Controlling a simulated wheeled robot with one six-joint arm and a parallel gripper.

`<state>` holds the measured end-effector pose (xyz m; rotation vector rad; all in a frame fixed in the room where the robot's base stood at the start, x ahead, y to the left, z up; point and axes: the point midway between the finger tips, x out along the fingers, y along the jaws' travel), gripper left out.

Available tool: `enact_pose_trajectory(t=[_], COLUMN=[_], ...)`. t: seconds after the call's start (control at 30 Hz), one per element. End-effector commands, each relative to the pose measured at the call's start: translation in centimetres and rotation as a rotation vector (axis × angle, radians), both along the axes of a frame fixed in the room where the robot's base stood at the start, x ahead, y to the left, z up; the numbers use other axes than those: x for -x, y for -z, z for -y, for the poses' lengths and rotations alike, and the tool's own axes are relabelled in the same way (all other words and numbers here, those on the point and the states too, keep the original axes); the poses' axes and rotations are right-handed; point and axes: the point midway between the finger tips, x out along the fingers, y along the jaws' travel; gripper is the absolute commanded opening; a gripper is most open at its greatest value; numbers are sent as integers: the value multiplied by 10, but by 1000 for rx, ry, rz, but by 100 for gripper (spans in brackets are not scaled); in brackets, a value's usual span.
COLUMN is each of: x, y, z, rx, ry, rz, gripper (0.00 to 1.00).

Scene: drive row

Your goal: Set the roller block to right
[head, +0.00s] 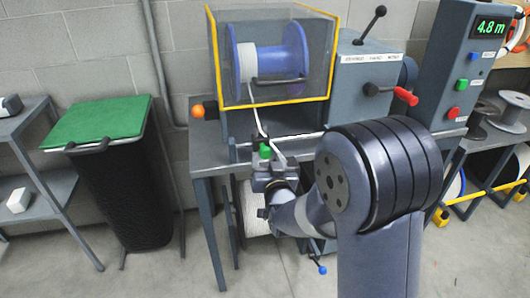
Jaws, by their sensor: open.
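My gripper (268,168) is at the front edge of the grey bench, below the spool enclosure, and its jaws are open. A small dark piece with a green part (265,151), which seems to be the roller block, sits right at my gripper's tip on a light rail (305,136). I cannot tell whether the jaws are around it or touching it. A white line (256,122) runs down from the blue spool (268,58) to this spot. My own arm hides the bench to the right.
The clear enclosure (328,50) has yellow edges. An orange knob (197,111) sticks out left. A red-handled crank (404,96) and a black-knobbed lever (372,22) stand right, beside a control post (468,80) reading 4.8 m. A green-topped bin (98,122) stands left.

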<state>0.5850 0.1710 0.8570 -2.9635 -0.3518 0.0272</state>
Motion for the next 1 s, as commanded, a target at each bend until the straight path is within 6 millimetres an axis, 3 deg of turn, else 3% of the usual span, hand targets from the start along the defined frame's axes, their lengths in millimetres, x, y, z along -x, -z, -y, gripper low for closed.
enact_pose_trajectory(t=[0.23, 0.63, 1.0], x=[-27, -33, -33], y=[0, 0, 0], z=[-6, -7, -8], rx=[0, 0, 0], ry=[1, 1, 1], rz=[0, -1, 0], gripper=[54, 53, 23])
